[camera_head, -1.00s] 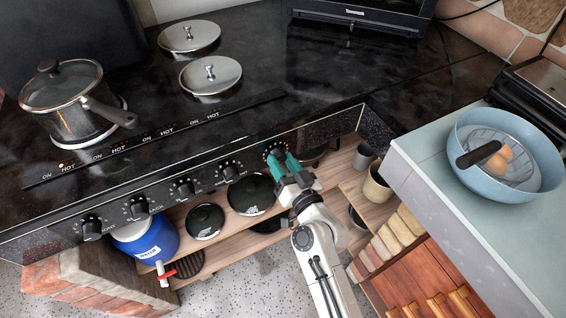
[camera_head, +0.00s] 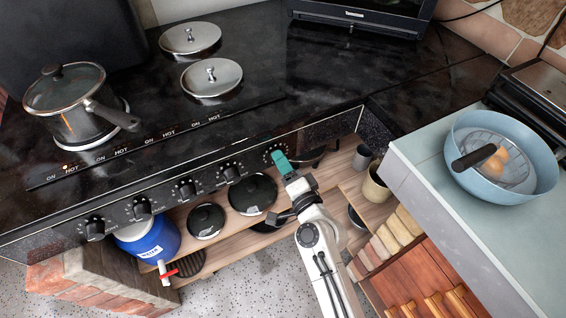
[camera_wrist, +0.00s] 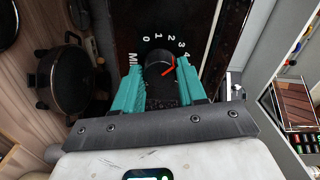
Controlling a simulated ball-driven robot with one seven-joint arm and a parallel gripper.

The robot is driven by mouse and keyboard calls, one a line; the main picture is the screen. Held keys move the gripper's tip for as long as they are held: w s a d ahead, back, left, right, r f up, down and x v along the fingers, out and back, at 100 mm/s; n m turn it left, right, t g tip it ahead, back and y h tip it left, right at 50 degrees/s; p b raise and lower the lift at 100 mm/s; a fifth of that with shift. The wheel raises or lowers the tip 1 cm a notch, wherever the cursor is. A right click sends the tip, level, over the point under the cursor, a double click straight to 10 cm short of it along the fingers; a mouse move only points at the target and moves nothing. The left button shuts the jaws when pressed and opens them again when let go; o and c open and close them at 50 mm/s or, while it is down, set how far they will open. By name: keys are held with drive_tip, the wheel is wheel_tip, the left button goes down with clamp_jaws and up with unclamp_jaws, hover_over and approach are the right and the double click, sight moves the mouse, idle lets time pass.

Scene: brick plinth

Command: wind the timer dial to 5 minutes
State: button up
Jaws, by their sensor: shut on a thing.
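The timer dial (camera_wrist: 158,61) is a round black knob on the stove's front panel, at the right end of the knob row. In the wrist view it sits between the two teal fingers of my gripper (camera_wrist: 160,68), which is shut on it. White numbers 0 to 4 arc around its far side, with "MIN" at the left. In the head view my gripper (camera_head: 280,160) reaches the panel and covers the dial.
Several other black knobs (camera_head: 186,189) line the panel to the left. A lidded pot (camera_head: 68,103) stands on the hob. Below are a shelf with black pans (camera_head: 252,194) and a blue jug (camera_head: 148,240). A pale counter with a blue bowl (camera_head: 524,181) stands right.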

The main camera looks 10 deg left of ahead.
drive_tip(key=shift+d+f+m+p, duration=0.1)
drive_tip(key=shift+m+p, duration=0.7)
drive_tip(key=shift+m, duration=3.5)
drive_tip(key=o, duration=1.1)
drive_tip(key=shift+c, duration=0.2)
drive_tip(key=v, duration=1)
drive_tip(key=shift+s+d+b, duration=0.25)
drive_tip(key=shift+s+b, duration=0.05)
drive_tip(key=shift+b, duration=0.1)
